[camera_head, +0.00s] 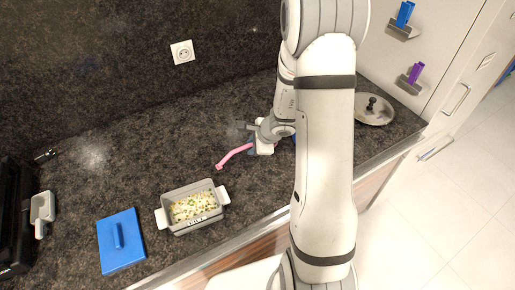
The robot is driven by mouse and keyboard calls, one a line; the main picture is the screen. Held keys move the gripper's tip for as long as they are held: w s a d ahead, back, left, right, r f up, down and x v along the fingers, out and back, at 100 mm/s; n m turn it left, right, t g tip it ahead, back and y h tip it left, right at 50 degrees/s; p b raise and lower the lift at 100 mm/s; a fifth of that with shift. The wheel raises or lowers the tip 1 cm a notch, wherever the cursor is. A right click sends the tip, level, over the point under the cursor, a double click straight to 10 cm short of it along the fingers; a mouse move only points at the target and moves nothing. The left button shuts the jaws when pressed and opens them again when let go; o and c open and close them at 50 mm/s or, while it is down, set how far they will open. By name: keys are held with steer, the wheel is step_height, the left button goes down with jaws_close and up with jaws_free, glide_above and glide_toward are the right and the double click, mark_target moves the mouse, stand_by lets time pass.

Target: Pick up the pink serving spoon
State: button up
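The pink serving spoon (234,155) lies on the dark countertop, left of my arm. Its lower left end shows clearly, and its upper right end runs to my gripper and is hidden behind it. My gripper (254,138) is low over the counter at that end of the spoon. It is too small and partly covered to tell whether the fingers are open or shut, or whether they touch the spoon.
A grey casserole dish (179,230) with food stands in front of the spoon. A blue lid (135,252) lies left of it. A round lid with a black knob (386,119) is at the right. The wall is behind; the counter left of the spoon is clear.

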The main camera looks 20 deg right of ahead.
steer(key=shift+c, duration=0.4)
jaws_close()
steer(key=shift+r, duration=0.1)
